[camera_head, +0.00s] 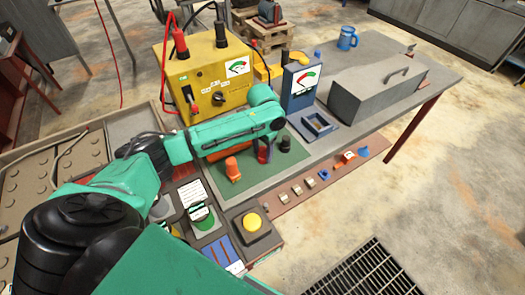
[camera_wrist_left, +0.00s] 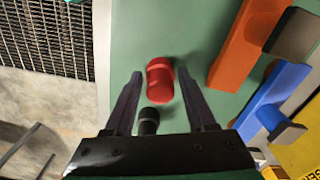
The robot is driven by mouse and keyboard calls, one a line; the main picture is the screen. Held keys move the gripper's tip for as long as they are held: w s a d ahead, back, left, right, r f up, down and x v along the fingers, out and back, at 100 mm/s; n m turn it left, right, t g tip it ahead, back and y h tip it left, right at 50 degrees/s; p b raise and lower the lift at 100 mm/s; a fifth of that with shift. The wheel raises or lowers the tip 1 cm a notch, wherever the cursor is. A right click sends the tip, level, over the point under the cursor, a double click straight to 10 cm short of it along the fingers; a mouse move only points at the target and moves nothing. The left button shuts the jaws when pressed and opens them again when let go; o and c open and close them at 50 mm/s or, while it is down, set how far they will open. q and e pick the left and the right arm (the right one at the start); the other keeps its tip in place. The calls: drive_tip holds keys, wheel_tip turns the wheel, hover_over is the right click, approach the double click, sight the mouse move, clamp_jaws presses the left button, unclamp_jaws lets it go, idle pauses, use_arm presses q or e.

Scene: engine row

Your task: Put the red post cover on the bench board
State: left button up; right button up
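The red post cover (camera_wrist_left: 160,82) is a short red cylinder over the green board (camera_wrist_left: 210,20) in the wrist view. It lies between my left gripper's two dark fingers, with a visible gap on each side. In the head view my left gripper (camera_head: 264,152) points down over the green board (camera_head: 218,182), and a bit of red shows at its fingers. A black post-like piece (camera_wrist_left: 148,121) is close beside the red cover; a black one (camera_head: 285,143) also stands on the board in the head view. The cover's underside is hidden. My right gripper is out of view.
An orange piece (camera_head: 232,168) stands left of the gripper. A yellow battery-like box (camera_head: 207,80) and a blue meter (camera_head: 301,80) stand behind. A grey toolbox (camera_head: 376,88) is at right. Small parts lie on the red front strip (camera_head: 290,203).

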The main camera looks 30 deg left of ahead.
sight(263, 149)
use_arm(q)
drive_tip(key=shift+o, duration=1.2)
drive_tip(key=shift+r, duration=0.1)
wheel_tip(263, 149, up, 12)
drive_tip(key=b, duration=0.1)
